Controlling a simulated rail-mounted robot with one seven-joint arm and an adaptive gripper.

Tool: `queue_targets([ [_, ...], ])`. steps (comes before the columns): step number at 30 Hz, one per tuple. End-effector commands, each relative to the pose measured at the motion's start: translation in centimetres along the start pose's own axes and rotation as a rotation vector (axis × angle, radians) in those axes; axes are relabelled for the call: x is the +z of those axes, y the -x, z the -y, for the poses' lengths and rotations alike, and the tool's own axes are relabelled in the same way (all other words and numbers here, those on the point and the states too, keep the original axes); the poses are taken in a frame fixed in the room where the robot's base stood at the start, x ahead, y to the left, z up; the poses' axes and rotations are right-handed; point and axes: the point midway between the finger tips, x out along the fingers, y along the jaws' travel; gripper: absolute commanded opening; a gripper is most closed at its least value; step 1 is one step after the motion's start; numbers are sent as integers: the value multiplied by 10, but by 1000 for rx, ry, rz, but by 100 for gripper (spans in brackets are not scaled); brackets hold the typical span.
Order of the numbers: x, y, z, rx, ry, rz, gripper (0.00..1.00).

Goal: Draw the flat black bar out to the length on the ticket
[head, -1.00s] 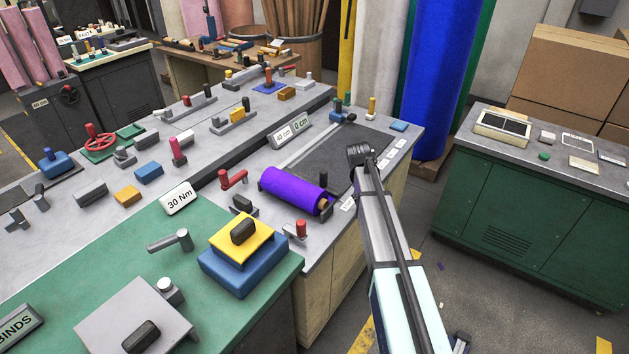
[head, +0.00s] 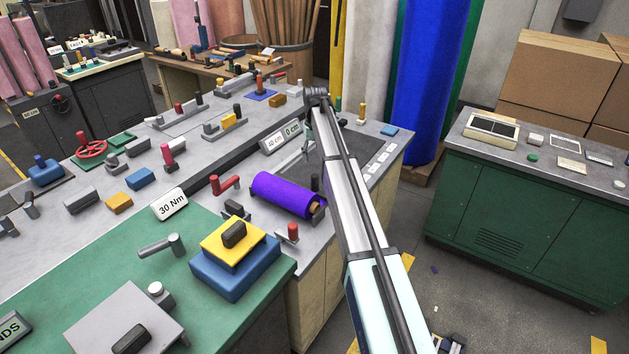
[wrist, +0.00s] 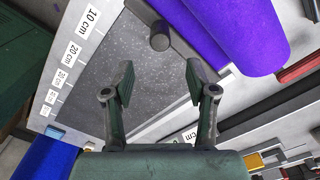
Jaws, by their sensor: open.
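The flat black bar (wrist: 185,32) seems to be the dark strip along the purple felt roll (wrist: 240,25), with an upright dark knob (wrist: 160,42). In the head view the purple roll (head: 288,194) lies at the near end of a dark grey bed, and the dark knob (head: 314,184) stands beside it; the strip is mostly hidden there. My gripper (wrist: 160,78) is open and empty above the bed, its fingers to either side of and short of the knob. A ticket reading 40 cm (head: 274,142) stands beside a 0 cm plate (head: 293,129).
A printed scale (wrist: 78,48) with 10 cm nearest the roll runs along the bed's edge. A red crank (head: 225,184) and a red-topped lever (head: 291,233) flank the roll. A blue block (head: 390,130) lies at the bench corner. The grey bed (wrist: 110,60) is otherwise clear.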

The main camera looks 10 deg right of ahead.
Motion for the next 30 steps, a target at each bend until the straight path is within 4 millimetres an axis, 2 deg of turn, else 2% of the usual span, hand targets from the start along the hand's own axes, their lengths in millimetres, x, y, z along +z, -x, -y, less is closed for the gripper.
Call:
queue_targets([
  [9,1,-63,0,0,1,2,57],
  [15,0,-95,0,0,1,2,57],
  [21,0,-114,0,0,1,1,57],
  [30,0,-118,0,0,1,0,57],
])
